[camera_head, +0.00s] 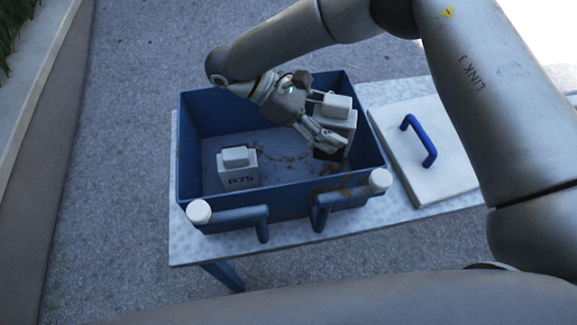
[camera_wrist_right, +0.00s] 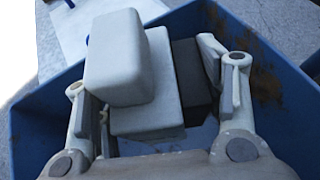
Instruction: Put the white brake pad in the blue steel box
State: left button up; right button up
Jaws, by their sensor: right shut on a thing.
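The white brake pad (camera_head: 338,106), a pale block with a smaller raised block on top, is in my right gripper (camera_head: 325,135). It is inside the right part of the blue steel box (camera_head: 277,198), below the rim. In the right wrist view the brake pad (camera_wrist_right: 118,62) sits between the two fingers of the right gripper (camera_wrist_right: 158,110), which is shut on it. A dark face shows beside it there. Whether its underside touches the box floor cannot be told. My left gripper is out of view.
A similar pale block marked R75 (camera_head: 238,172) stands on the box floor at the left. The box is on a speckled table (camera_head: 290,238). A white lid with a blue handle (camera_head: 420,142) lies right of the box. The middle of the box floor is clear.

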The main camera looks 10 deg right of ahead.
notch_tip(320, 180, down, 9)
jog(key=shift+f+b, duration=0.2)
jog(key=shift+b, duration=0.55)
jog(key=o, duration=1.7)
jog(key=shift+f, duration=0.1)
jog(key=shift+a+r, duration=0.1)
jog(key=shift+r, duration=0.1)
jog(key=v, duration=0.7)
jog(key=shift+a, duration=0.15)
